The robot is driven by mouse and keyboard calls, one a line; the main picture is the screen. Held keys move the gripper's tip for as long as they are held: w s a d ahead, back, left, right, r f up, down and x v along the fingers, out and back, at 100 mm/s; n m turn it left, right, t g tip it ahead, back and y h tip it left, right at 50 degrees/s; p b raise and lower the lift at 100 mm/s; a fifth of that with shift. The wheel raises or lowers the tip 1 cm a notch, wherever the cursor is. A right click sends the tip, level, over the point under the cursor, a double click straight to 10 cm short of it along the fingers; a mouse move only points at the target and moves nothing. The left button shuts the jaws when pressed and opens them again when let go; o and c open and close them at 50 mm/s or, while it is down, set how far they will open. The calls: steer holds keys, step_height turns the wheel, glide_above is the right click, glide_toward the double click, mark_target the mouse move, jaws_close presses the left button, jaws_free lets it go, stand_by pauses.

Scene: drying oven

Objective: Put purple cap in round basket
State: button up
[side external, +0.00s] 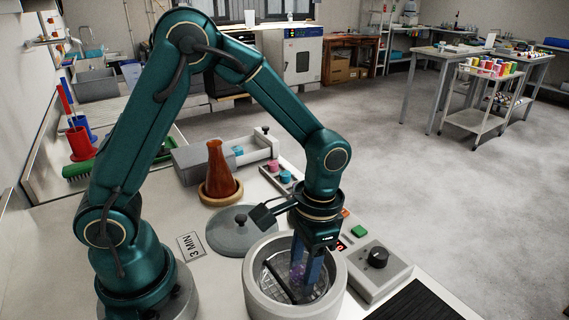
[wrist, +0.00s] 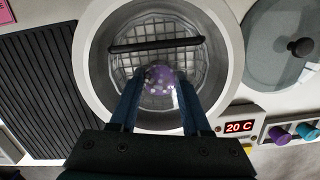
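The purple cap (wrist: 158,80), spotted with pale dots, shows between my fingertips in the wrist view, inside the round opening of the drying oven. In the side view it is a faint purple patch (side external: 297,272) mostly hidden by my fingers. The round wire basket (wrist: 190,58) lies inside the grey round chamber, with a dark bar across it. My gripper (wrist: 159,82) points down into the chamber, one finger on each side of the cap. Whether the fingers press on the cap, and whether the cap rests on the mesh, I cannot tell.
The chamber's thick grey rim (side external: 256,290) surrounds my gripper. A grey lid with a knob (side external: 240,232) lies beside it. A control box with a black dial (side external: 377,257), a brown flask (side external: 217,170) and a rack with pink and blue caps (side external: 286,178) stand nearby.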

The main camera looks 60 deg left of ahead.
steer(key=o, duration=0.4)
step_height(320, 180, up, 11)
steer(key=w, duration=0.1)
steer(key=shift+s+a+r+n+t, duration=0.4)
steer(key=shift+s+a+t, duration=0.5)
steer(key=shift+s+t, duration=0.35)
steer(key=shift+s+a+r+n+t, duration=0.4)
steer(key=shift+s+a+t, duration=0.65)
steer(key=shift+s, duration=0.35)
steer(key=shift+s+a+r+n+t, duration=0.4)
steer(key=shift+s+a+t, duration=0.4)
steer(key=shift+s+t, duration=0.5)
